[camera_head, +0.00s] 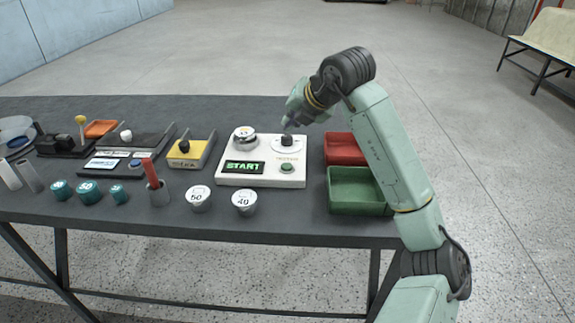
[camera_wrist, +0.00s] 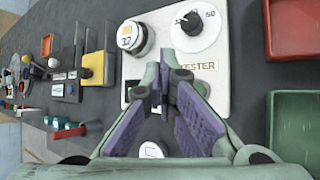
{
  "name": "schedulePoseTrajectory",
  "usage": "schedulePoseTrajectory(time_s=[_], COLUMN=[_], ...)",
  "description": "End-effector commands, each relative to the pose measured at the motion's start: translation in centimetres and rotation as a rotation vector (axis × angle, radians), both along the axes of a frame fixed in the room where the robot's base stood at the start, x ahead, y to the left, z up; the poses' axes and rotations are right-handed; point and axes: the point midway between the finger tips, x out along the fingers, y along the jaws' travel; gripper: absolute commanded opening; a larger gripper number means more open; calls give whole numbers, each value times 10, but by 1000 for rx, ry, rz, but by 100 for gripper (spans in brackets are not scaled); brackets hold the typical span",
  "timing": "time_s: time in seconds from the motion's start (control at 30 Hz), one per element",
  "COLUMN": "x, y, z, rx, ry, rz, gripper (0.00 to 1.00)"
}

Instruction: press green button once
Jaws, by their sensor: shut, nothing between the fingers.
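My gripper (camera_head: 288,123) is shut and empty, above the rear right of the panel near the dark dial knob (camera_head: 287,140). It looks apart from the button. Its purple-padded fingers (camera_wrist: 164,84) show in the wrist view.
A silver round weight (camera_head: 245,138) stands on the panel's rear left. Red (camera_head: 346,149) and green (camera_head: 360,191) trays lie to the right. Weights marked 50 (camera_head: 199,198) and 40 (camera_head: 244,202) stand in front. A yellow block (camera_head: 191,151) and several other items fill the left.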

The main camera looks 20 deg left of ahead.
Motion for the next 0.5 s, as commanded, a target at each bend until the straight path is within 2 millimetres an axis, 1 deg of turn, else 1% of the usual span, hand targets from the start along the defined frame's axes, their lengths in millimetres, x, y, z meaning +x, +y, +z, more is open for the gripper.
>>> schedulePoseTrajectory(time_s=[0.17, 0.27, 0.37, 0.5], x=[0, 0, 0, -1], y=[0, 1, 1, 1], z=[-3, -10, -19, -38], rx=[0, 1, 1, 2], ry=[0, 0, 0, 2], rz=[2, 2, 2, 3], gripper=[0, 0, 0, 0])
